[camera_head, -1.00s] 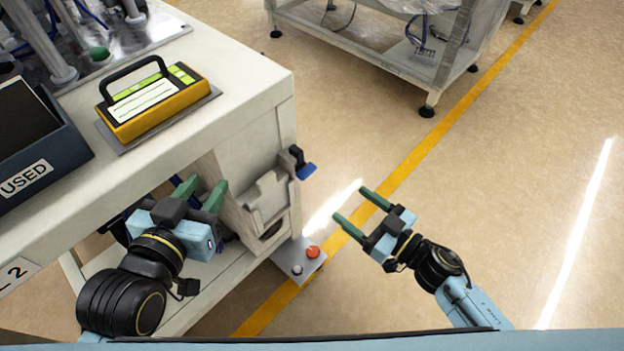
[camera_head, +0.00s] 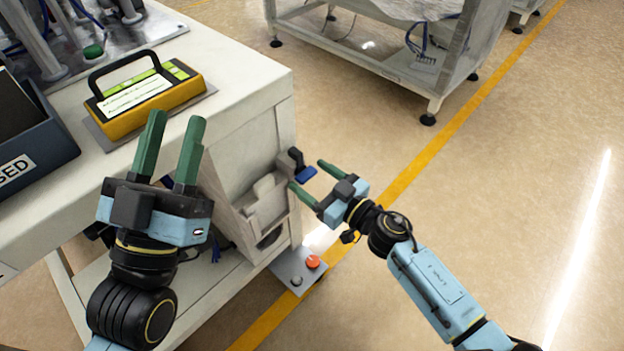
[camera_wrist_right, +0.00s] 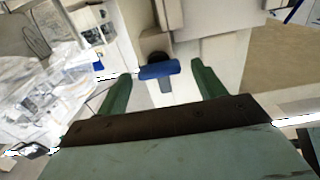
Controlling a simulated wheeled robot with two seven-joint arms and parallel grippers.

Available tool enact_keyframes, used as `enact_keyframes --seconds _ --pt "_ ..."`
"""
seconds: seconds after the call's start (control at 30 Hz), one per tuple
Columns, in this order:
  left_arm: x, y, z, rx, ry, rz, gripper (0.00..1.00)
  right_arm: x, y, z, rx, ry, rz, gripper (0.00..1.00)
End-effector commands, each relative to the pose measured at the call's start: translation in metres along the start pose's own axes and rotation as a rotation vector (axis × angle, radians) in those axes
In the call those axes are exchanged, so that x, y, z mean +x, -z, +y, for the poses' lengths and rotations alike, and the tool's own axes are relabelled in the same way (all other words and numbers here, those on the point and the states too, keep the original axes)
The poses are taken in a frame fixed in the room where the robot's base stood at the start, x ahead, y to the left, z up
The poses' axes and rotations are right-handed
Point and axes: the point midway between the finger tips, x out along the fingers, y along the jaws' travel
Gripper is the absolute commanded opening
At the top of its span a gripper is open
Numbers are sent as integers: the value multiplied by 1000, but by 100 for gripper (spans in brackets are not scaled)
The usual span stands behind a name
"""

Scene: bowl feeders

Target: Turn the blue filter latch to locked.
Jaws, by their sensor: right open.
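The blue filter latch (camera_head: 306,173) sticks out from a black mount on the right end of the white machine bench. My right gripper (camera_head: 306,179) is open, with its green fingers close around the latch. In the right wrist view the blue latch (camera_wrist_right: 159,70) lies between and just ahead of the two open fingertips (camera_wrist_right: 160,75); I see no clear contact. My left gripper (camera_head: 172,130) is open and empty, raised in front of the bench's front edge, left of the latch.
A yellow-framed filter cassette (camera_head: 150,98) with a black handle lies on the bench top (camera_head: 235,70). A dark bin (camera_head: 30,140) stands at the left. Floor to the right is clear.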

Motion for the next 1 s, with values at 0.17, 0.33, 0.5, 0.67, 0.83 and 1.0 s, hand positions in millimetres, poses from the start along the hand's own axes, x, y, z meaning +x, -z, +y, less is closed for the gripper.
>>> enact_keyframes --seconds 0.17,0.33,0.5,0.67,0.83,1.0 --pt "-1 3 0 0 -1 36 36 8 0 0 0 0 0 69" --pt "0 4 0 0 -1 39 36 8 0 0 0 0 -1 69" --pt "0 4 0 0 -1 37 36 8 0 0 0 0 0 56" --pt "0 4 0 1 -1 37 36 8 0 0 0 0 0 35" --pt "0 4 0 1 0 36 36 8 0 0 -1 0 -1 24" --pt "0 3 0 1 0 29 36 8 0 0 -24 0 -1 24"
